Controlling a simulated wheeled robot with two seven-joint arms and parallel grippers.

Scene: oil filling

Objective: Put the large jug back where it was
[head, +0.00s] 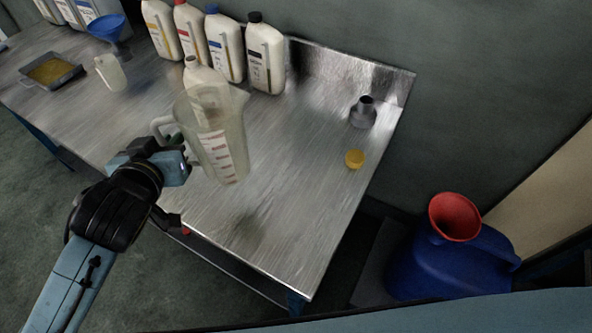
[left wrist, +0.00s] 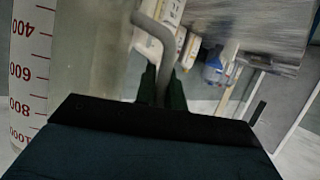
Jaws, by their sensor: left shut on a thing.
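The large jug (head: 222,143) is clear plastic with red level marks, in the middle of the head view over the metal table. My left gripper (head: 182,164) is shut on the jug's handle, at the jug's left side. In the left wrist view the grey handle (left wrist: 152,35) runs down between the two fingers (left wrist: 162,88). The jug's wall with red numbers (left wrist: 27,75) fills the left of that view. The jug looks roughly upright and seems held above the table; its base contact is hard to judge. My right gripper is out of view.
Several white bottles (head: 264,58) stand along the table's (head: 290,200) back edge, one close behind the jug. A grey nozzle piece (head: 363,112) and a yellow cap (head: 354,159) are at right. A small jug (head: 110,73), blue funnel (head: 108,27) and tray (head: 50,72) are at left.

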